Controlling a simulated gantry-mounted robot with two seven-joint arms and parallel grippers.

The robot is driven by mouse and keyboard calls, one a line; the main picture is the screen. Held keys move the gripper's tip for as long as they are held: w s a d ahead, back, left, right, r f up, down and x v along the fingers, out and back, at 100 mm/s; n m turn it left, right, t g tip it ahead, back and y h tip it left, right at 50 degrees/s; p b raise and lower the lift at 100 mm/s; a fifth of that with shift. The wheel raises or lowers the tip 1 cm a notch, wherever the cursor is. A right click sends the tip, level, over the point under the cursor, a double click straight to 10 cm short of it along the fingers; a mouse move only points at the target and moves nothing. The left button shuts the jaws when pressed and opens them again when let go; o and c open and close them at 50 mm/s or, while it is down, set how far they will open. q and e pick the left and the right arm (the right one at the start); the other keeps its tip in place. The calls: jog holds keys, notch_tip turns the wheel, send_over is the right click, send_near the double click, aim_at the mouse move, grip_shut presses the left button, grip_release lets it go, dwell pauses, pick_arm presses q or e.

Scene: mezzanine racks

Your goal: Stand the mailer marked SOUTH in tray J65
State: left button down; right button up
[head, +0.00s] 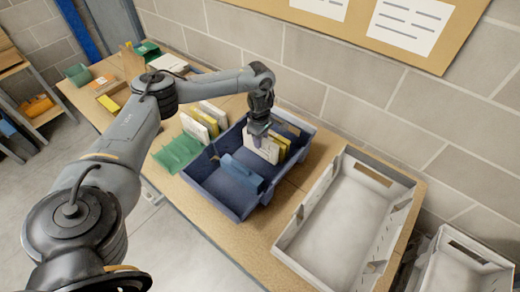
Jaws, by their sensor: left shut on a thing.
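My left gripper (258,132) reaches down into the back part of a dark blue tray (222,203) on the bench. It is shut on a pale mailer (263,150) that stands upright. A yellow mailer (281,143) stands just right of it. More upright white and yellow mailers (203,121) are left of the blue tray. No marking, SOUTH or J65, is readable at this size. I cannot tell whether the held mailer touches the tray floor. My right gripper is not in view.
A blue block-like piece (241,174) sits inside the tray, in front of the mailers. A green tray (178,153) is to its left. A large, empty grey-white tote (332,213) stands at right. Boxes crowd the bench's far left; a wall is behind.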

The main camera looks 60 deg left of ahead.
pick_arm(q)
jog(key=shift+f, duration=2.35)
jog(key=shift+f, duration=0.1)
jog(key=c, duration=0.9)
grip_release()
notch_tip(320, 180, up, 11)
jog(key=shift+f+p, duration=0.15)
jog(key=shift+p, duration=1)
jog(key=shift+r+p, duration=0.5)
jog(key=shift+r, duration=0.25)
